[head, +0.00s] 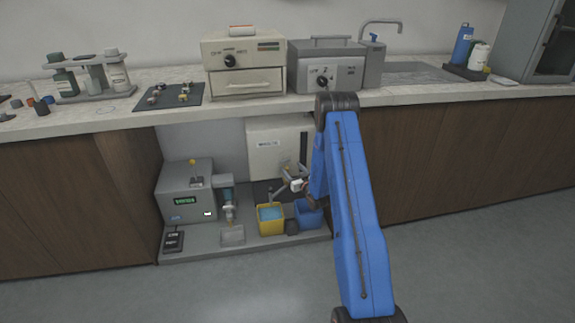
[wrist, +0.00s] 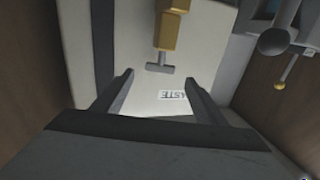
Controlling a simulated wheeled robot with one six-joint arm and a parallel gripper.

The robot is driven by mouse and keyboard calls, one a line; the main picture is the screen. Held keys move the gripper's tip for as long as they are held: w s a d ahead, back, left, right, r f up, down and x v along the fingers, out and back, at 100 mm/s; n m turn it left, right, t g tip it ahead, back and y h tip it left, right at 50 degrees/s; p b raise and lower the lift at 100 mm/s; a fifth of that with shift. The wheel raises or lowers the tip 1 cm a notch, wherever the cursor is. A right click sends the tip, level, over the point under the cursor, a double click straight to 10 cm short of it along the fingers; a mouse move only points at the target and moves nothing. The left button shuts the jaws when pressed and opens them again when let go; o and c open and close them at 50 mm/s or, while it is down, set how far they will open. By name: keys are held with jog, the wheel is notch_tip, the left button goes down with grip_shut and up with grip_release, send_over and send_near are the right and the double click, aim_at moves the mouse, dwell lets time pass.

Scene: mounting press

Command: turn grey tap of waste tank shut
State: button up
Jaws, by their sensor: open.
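The waste tank (head: 266,147) is a white box in the open bay under the counter. In the wrist view its pale front (wrist: 130,30) and label (wrist: 174,96) appear upside down. The grey tap (wrist: 160,68) has a T-shaped handle on a brass-coloured body (wrist: 170,25). The handle's bar lies roughly crosswise in the wrist view. My gripper (wrist: 160,78) is open and empty, its two fingers spread to either side of the handle, apart from it. In the head view my gripper (head: 297,183) is in front of the tank's lower part, and the tap cannot be made out there.
Below stand a yellow container (head: 271,226) with blue liquid and a blue bin (head: 308,216). A grey machine (head: 186,196) stands to the left. The counter (head: 130,119) overhangs the bay, and a wooden cabinet (head: 440,160) closes the right. The floor in front is clear.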

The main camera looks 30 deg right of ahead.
aim_at(285, 161)
jog(key=shift+w+d, duration=0.1)
jog(key=shift+w, duration=2.6)
jog(key=c, duration=1.1)
jog(key=shift+o, duration=0.2)
jog(key=shift+w+a+m+h, duration=0.1)
jog(key=shift+a+m+h, duration=0.2)
jog(key=shift+m+h, duration=0.45)
jog(key=shift+m+g+h, duration=0.4)
jog(key=shift+m+h, duration=0.45)
jog(key=shift+h, duration=0.8)
jog(key=o, duration=1.1)
jog(key=shift+c, duration=0.2)
